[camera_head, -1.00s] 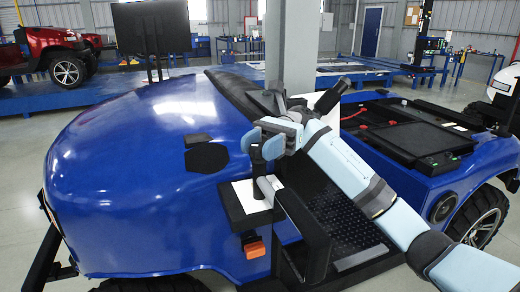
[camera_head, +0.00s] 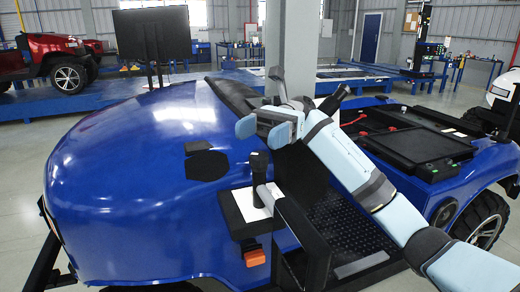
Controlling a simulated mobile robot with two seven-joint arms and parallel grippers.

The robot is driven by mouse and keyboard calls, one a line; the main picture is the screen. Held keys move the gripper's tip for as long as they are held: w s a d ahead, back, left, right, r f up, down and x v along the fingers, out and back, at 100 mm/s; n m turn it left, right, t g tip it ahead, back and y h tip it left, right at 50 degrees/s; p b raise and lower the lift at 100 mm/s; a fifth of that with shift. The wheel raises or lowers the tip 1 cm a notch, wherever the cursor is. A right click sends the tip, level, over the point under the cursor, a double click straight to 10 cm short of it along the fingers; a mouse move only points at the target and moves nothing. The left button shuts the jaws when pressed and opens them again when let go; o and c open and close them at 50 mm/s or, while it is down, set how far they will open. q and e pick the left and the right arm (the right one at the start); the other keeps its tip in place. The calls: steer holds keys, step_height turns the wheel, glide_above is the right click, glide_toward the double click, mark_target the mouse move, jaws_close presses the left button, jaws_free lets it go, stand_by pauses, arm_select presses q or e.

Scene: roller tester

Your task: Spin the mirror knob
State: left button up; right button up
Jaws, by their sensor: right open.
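A black upright knob (camera_head: 259,164) stands on the door ledge of the blue vehicle, beside a white plate (camera_head: 250,206); I take it to be the mirror knob. My right gripper (camera_head: 263,131) comes in from the right on a light blue arm. Its two blue fingertips are apart and empty, and in the picture they sit just above the knob, with a gap between. I cannot tell how far they are from it in depth. My left gripper is out of view.
The blue vehicle body (camera_head: 120,190) fills the left and middle. A black seat or door panel (camera_head: 305,235) stands close to the right of the knob. An orange block (camera_head: 254,256) is below the ledge. A grey pillar (camera_head: 288,45) rises behind my gripper.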

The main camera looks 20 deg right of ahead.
mark_target(260, 154)
arm_select(q)
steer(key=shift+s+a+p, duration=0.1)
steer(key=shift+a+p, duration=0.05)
steer(key=shift+p, duration=0.55)
arm_select(e)
step_height(260, 154, up, 16)
steer(key=shift+f, duration=0.25)
